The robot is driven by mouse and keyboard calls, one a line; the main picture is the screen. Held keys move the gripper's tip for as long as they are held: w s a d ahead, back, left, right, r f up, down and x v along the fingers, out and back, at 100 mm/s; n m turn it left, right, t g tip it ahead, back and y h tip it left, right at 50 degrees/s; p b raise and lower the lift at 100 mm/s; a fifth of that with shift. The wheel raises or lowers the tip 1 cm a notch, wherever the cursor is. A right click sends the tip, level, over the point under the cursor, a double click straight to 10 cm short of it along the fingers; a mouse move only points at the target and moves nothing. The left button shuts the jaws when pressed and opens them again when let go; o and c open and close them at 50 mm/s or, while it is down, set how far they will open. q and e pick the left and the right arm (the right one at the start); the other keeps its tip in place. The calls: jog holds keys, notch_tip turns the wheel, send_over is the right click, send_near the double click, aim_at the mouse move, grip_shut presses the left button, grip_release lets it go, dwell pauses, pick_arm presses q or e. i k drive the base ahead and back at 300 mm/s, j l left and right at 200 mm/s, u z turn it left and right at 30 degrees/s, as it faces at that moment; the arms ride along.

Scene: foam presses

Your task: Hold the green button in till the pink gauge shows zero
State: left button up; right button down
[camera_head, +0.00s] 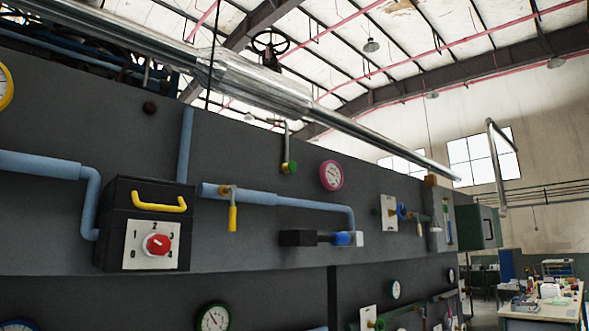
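The pink gauge (331,175) is a round dial with a pink rim and white face, mounted on the dark grey panel near the middle of the camera_head view. Its needle is too small to read. Just left of it, a small green round part (290,166) with a little yellow sits at the lower end of a thin metal pipe. I cannot tell for certain whether this is the green button or whether it is pressed in. Neither of my grippers is in view, and nothing touches the gauge or the green part.
A black box (117,225) with a yellow handle (158,201) and red knob (157,244) juts out at left. Blue pipes (290,201), a yellow lever (233,218) and a black block with a blue end (342,239) lie along the panel. A cluttered table (540,313) stands far right.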

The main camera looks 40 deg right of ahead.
aim_at(292, 166)
jog(key=z, duration=1.2)
jog(key=i+l+u, duration=0.2)
jog(key=l, duration=0.4)
jog(key=i+l+u, duration=0.2)
jog(key=l, duration=0.4)
jog(key=i+l+u, duration=0.2)
jog(key=l, duration=0.45)
jog(key=l+u, duration=0.15)
jog(key=l, duration=0.45)
jog(key=k, duration=0.05)
